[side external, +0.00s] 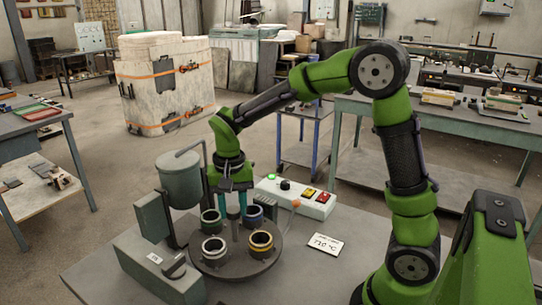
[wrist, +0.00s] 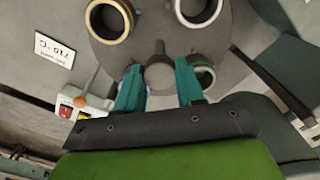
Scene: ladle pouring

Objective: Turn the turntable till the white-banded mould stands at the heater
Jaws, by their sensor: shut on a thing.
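The turntable (side external: 238,268) is a dark grey disc on the bench, carrying several cup-like moulds. The white-banded mould (side external: 214,256) stands at its front left, beside the low grey block (side external: 155,262) with a dark snout; it also shows at the top of the wrist view (wrist: 198,8). The yellow-banded mould (side external: 261,245) is at front right, the blue one (side external: 253,215) at back right, the green one (side external: 211,221) at back left. My gripper (wrist: 159,85), pointing down, is shut on the turntable's central knob (wrist: 159,72). I cannot tell surely which fixture is the heater.
A grey cylindrical vessel (side external: 180,180) on a stand rises close to my gripper's left. A control box (side external: 295,197) with a green lamp and coloured buttons lies behind the turntable.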

